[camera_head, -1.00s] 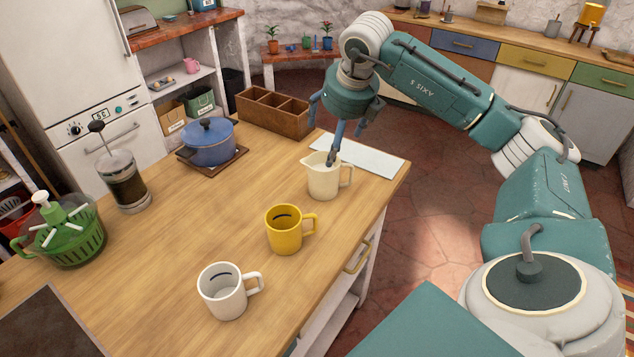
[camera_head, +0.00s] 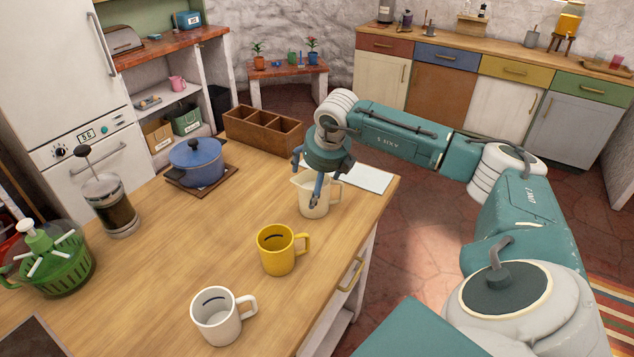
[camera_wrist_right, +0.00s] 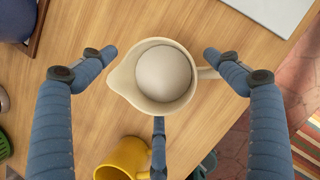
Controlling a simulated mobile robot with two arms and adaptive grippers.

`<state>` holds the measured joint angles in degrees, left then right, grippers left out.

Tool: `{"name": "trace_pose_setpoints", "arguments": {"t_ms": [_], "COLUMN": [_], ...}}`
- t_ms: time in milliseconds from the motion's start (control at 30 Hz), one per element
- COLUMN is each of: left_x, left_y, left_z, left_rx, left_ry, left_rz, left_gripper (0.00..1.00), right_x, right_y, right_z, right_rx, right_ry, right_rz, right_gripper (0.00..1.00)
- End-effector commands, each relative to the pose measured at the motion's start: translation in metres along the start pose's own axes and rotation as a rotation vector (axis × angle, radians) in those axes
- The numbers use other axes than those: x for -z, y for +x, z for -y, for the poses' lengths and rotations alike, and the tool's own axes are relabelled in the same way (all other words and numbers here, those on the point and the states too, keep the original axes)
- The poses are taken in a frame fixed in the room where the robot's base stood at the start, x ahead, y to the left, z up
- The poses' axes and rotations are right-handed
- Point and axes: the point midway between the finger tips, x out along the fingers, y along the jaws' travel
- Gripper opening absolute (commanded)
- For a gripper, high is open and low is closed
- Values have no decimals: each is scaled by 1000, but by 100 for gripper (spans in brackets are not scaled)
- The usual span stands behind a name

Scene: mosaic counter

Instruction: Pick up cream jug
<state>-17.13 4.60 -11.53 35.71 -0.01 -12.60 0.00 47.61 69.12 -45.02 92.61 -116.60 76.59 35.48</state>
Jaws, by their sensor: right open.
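The cream jug (camera_head: 314,200) stands upright on the wooden counter near its right edge, its spout to the left and its handle to the right. In the right wrist view the cream jug (camera_wrist_right: 127,80) lies between my open fingers, seen from above, with its pale inside showing. My right gripper (camera_head: 317,190) points down over the jug, and one blue finger passes in front of it. In the right wrist view my right gripper (camera_wrist_right: 160,75) is open, with fingers left, right and below the jug; no contact shows. My left gripper is not in view.
A yellow mug (camera_head: 277,252) stands close in front of the jug, and a white mug (camera_head: 220,318) nearer. A white sheet (camera_head: 372,178), a wooden divided box (camera_head: 262,130) and a blue pot (camera_head: 197,165) lie behind. The counter's middle is clear.

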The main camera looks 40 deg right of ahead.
Motion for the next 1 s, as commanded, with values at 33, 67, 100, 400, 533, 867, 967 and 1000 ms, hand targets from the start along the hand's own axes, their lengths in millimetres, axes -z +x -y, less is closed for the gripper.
{"name": "trace_pose_setpoints", "arguments": {"t_ms": [33,67,100,400,533,867,967,1000], "left_x": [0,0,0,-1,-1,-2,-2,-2], "left_y": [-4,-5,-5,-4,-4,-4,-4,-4], "left_z": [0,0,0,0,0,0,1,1], "left_rx": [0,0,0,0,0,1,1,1], "left_ry": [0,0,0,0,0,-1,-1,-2], "left_rz": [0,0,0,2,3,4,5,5], "left_gripper": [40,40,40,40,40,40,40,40], "right_x": [-1,-1,-1,0,0,-2,-2,-2], "right_y": [5,7,10,14,14,12,12,12], "right_z": [0,0,0,0,0,0,0,0], "right_rx": [0,0,0,0,0,0,0,0], "right_ry": [1,1,0,0,0,1,1,1], "right_rz": [-1,0,0,1,2,6,6,6], "right_gripper": [89,89,89,81,56,15,15,15]}}
